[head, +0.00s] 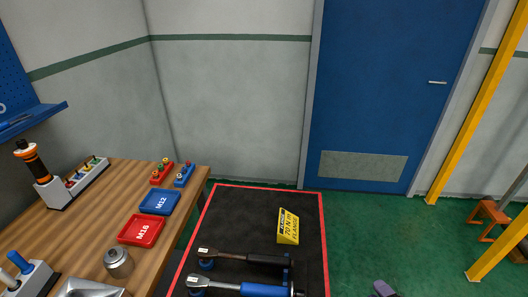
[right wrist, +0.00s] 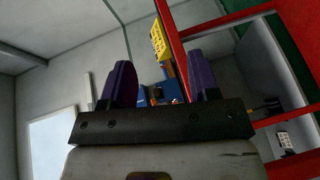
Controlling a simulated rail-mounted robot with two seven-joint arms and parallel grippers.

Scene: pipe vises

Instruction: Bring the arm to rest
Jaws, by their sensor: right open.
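My right gripper (right wrist: 162,82) shows in the right wrist view with its two purple fingers spread apart. Nothing is seen held between them; blue and orange items show behind the gap. In the head view only a small purple piece, apparently a tip of the right gripper (head: 383,289), shows at the bottom edge, right of the black mat (head: 245,225) and apart from it in the picture. The rest of the right arm is out of that view. My left gripper is in neither view.
Two torque wrenches, one black-handled (head: 255,259) and one blue-handled (head: 255,290), lie on the mat near a yellow sign (head: 288,227). A wooden bench (head: 100,220) at left holds a red tray (head: 141,230), a blue tray (head: 160,202) and a metal cup (head: 118,262).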

